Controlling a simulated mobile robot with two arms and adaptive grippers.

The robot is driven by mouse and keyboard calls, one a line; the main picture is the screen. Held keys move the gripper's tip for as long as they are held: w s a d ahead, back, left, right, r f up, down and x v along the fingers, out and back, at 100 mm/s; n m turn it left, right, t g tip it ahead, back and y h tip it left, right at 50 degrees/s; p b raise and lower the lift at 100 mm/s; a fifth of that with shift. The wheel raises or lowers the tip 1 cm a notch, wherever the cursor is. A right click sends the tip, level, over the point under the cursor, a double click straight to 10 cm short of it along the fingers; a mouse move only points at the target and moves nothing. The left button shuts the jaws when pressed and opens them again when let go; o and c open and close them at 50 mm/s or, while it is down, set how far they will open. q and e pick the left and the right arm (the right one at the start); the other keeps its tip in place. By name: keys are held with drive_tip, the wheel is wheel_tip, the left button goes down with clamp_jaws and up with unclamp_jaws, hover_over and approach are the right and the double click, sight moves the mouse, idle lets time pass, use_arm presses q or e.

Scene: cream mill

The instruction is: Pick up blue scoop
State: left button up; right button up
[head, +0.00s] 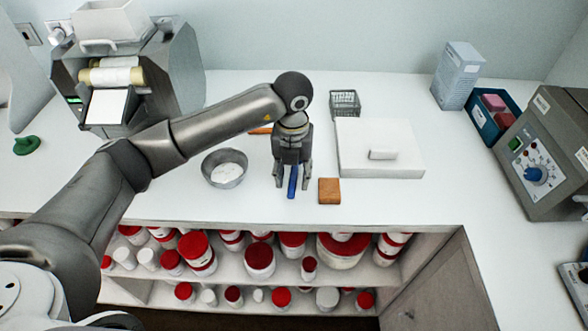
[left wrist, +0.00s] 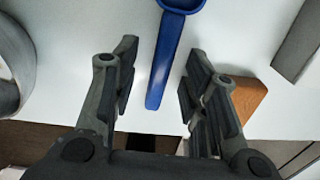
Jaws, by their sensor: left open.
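The blue scoop (head: 292,182) lies on the white counter, its handle pointing toward the front edge. In the left wrist view the scoop handle (left wrist: 166,62) runs between my open fingers, with its bowl at the top edge, partly cut off. My left gripper (head: 292,186) points down over the scoop and hides its far part in the head view. The left gripper (left wrist: 158,82) is open and empty, one finger on each side of the handle. I cannot tell its exact height above the counter. My right gripper is not in view.
A metal bowl (head: 225,169) with white powder stands left of the gripper. A brown block (head: 329,191) sits close on the right. The counter's front edge is near, above shelves of red-lidded jars (head: 260,260).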

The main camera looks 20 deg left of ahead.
use_arm(q)
clamp_jaws()
idle(0.4)
